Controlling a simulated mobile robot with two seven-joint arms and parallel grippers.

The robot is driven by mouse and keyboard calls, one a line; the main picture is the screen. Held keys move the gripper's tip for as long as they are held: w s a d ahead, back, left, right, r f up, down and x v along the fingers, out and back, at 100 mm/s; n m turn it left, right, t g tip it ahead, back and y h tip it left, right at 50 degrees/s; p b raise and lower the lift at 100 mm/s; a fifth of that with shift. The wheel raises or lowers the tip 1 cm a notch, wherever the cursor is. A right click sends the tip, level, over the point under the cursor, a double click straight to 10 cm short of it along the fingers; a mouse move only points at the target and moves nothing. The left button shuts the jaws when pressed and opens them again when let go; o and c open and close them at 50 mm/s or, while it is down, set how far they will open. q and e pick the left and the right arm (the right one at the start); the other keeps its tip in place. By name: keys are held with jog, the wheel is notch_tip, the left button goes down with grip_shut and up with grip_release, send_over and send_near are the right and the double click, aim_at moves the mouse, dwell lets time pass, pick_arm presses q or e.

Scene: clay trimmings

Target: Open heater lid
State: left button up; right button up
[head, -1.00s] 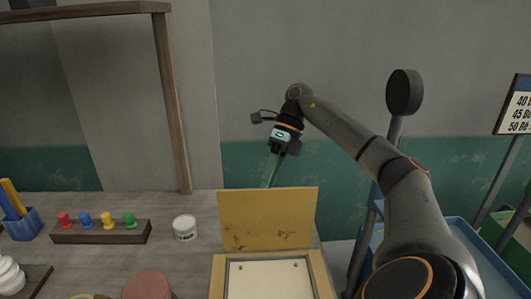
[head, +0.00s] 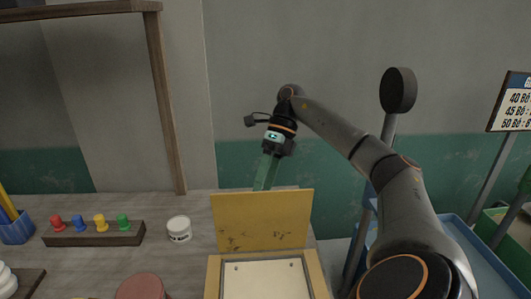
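The heater (head: 318,277) is a yellow box at the bottom centre, with a pale inner plate (head: 265,281). Its yellow lid (head: 262,221) stands upright at the back edge, with dark scuffs along its lower part. My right gripper (head: 262,187) points down just behind the lid's top edge. Its green fingers blend with the green wall band and their tips run down to the lid's edge, so I cannot tell whether they are apart or touch the lid. My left gripper is not in view.
A white tub (head: 179,229) and a wooden block with coloured pegs (head: 94,235) stand left of the heater. A reddish round thing (head: 140,287) is in front. A blue cart (head: 455,232) and a post with a dark disc (head: 398,90) are at right.

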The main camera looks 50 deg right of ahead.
jog(key=s+a+r+b, duration=0.1)
jog(key=s+a+r, duration=0.8)
jog(key=r, duration=0.3)
jog(key=shift+a+r+b, duration=0.35)
jog(key=shift+a+b, duration=0.05)
jog(key=shift+a, duration=0.5)
